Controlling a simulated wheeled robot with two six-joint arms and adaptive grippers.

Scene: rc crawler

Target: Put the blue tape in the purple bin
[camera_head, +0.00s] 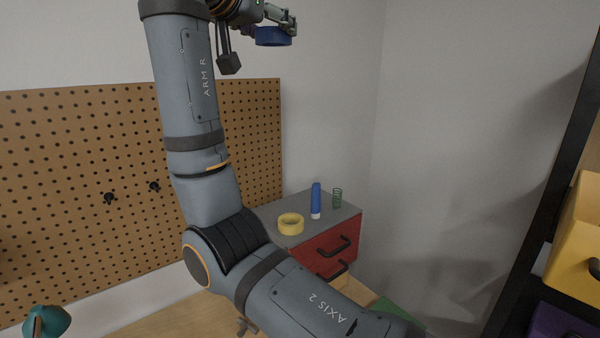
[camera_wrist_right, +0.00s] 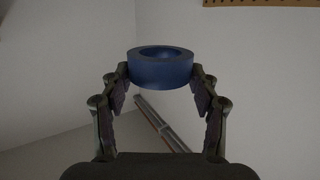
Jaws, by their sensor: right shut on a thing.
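The blue tape (camera_wrist_right: 161,72) is a thick ring held between the fingertips of my right gripper (camera_wrist_right: 160,84). In the head view the right gripper (camera_head: 270,30) is raised high at the top, with the blue tape (camera_head: 272,37) in its jaws, well above the red cabinet. A purple bin (camera_head: 556,322) shows only in part at the lower right corner, on a dark shelf under a yellow bin. My left gripper is not in view.
A red cabinet (camera_head: 335,246) with a grey top holds a yellow tape roll (camera_head: 291,224), a blue-and-white bottle (camera_head: 316,201) and a green coil (camera_head: 337,198). A yellow bin (camera_head: 577,240) sits on the dark shelf frame (camera_head: 545,190) at right. A pegboard (camera_head: 80,190) covers the left wall.

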